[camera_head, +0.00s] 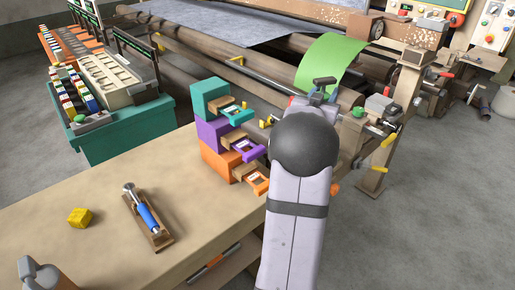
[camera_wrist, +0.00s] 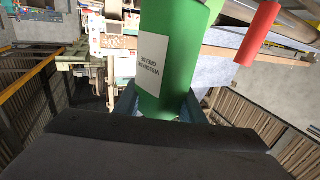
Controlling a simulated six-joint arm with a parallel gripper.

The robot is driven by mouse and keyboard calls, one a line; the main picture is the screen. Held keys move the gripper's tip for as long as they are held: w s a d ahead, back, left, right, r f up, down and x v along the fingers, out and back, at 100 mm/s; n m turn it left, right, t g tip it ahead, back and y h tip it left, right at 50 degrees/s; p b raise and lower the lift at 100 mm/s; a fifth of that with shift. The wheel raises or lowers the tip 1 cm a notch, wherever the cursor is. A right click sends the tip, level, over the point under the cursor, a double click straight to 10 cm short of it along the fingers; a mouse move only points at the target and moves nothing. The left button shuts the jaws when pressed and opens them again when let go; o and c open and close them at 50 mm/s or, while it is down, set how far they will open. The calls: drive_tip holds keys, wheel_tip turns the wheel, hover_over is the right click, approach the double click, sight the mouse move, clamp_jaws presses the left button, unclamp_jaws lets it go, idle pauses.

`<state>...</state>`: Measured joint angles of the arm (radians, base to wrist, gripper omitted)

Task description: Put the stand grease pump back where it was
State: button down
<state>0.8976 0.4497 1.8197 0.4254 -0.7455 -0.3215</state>
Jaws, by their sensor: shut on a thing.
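The stand grease pump (camera_wrist: 165,65) appears in the wrist view as a green cylinder with a white label; the upside-down print seems to include "grease". My gripper (camera_wrist: 158,108) is shut on it, with a blue finger on either side of its lower part. In the head view my gripper (camera_head: 320,88) is beyond the bench, over the machine's near side. My wrist and arm block much of the view there, and I cannot clearly tell the held pump from the green sheet-like shape (camera_head: 332,62) just behind the gripper.
The bench (camera_head: 90,245) carries a blue-handled tool (camera_head: 147,214) in a wooden cradle (camera_head: 161,242), a yellow block (camera_head: 80,217) and stacked drawer boxes (camera_head: 210,95), drawers open. A machine post (camera_head: 405,100) stands right of my gripper. In the wrist view a red cylinder (camera_wrist: 260,32) is close by.

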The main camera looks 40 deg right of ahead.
drive_tip(key=s+a+f+m+g+p, duration=0.5)
drive_tip(key=s+a, duration=0.3)
drive_tip(key=s, duration=0.3)
drive_tip(key=s+a+f+m+g+p, duration=0.2)
drive_tip(key=s+a+f+g+p, duration=0.45)
drive_tip(key=s, duration=0.45)
drive_tip(key=w+a+r+n+t+b, duration=0.2)
drive_tip(key=w+a+r+t, duration=0.2)
drive_tip(key=w+a, duration=0.5)
drive_tip(key=w+a+r+n+t+b, duration=0.3)
drive_tip(key=w+a+r+t, duration=0.1)
drive_tip(key=w+a, duration=0.45)
drive_tip(key=w+a+r+n+t+b, duration=0.2)
drive_tip(key=w+a+r+t, duration=0.2)
drive_tip(key=w+a, duration=0.5)
wheel_tip(320, 180, down, 10)
drive_tip(key=b, duration=0.1)
drive_tip(key=shift+s+a+r, duration=0.15)
drive_tip(key=shift+s+a, duration=0.2)
drive_tip(key=shift+s, duration=0.05)
drive_tip(key=shift+g, duration=0.25)
drive_tip(key=c, duration=1.2)
unclamp_jaws()
drive_tip(key=shift+f, duration=0.2)
